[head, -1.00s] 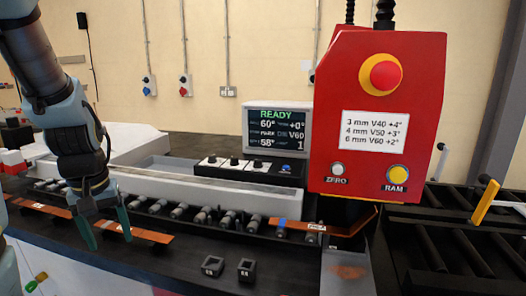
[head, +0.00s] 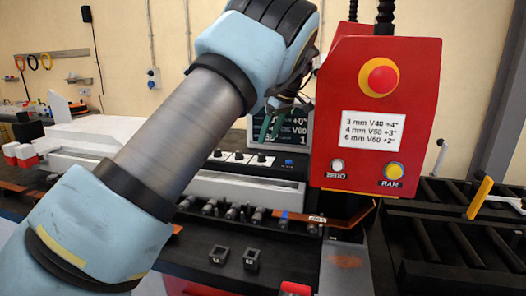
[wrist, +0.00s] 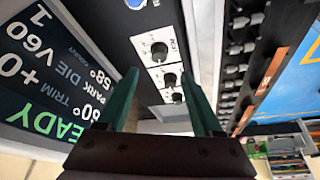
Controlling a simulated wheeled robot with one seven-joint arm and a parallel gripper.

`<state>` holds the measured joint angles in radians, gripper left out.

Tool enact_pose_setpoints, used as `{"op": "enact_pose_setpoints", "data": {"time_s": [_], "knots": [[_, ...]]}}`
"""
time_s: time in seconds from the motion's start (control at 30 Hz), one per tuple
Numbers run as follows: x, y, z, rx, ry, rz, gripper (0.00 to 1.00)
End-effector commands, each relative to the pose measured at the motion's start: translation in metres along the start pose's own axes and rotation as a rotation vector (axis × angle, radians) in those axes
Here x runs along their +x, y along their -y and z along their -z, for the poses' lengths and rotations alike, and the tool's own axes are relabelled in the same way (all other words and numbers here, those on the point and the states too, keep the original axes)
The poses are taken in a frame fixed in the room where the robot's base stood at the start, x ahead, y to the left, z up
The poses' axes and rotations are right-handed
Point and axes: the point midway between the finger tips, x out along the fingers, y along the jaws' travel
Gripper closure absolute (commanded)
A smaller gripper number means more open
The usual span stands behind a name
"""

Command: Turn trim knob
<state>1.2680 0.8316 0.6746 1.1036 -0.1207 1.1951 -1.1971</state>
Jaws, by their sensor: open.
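Three black knobs on white plates sit in a row on the control box in front of the screen: a left knob (head: 217,154), a middle knob (head: 239,156) and a right knob (head: 261,158). Their labels are too small to read, so I cannot tell which is the trim knob. My gripper (head: 271,127) is open and empty, above the right end of the row and in front of the screen (head: 296,122). In the wrist view the knobs (wrist: 160,50) show between and beyond the green fingers (wrist: 160,66), apart from them. The screen reads READY, TRIM +0, DIE V60.
A blue button (head: 288,162) is right of the knobs. The red control box (head: 340,110) stands close on the right, with an emergency stop (head: 382,79), a ZERO button (head: 337,165) and a RAM button (head: 394,171). Rollers and a copper bar (head: 300,217) lie in front.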

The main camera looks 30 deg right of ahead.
Motion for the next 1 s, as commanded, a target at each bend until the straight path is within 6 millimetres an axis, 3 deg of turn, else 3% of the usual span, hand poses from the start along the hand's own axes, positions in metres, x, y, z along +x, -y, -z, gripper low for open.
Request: {"op": "enact_pose_setpoints", "data": {"time_s": [0.13, 0.4, 0.6, 0.9, 1.0], "knots": [[0.009, -0.001, -0.001, -0.004, -0.003, 0.004, 0.33], [0.05, -0.001, 0.0, -0.002, -0.003, 0.002, 0.33], [0.069, -0.001, 0.0, -0.002, -0.003, 0.0, 0.33], [0.073, -0.002, -0.001, -0.002, -0.003, -0.002, 0.33], [0.073, -0.002, -0.001, -0.002, -0.003, -0.002, 0.43]]}}
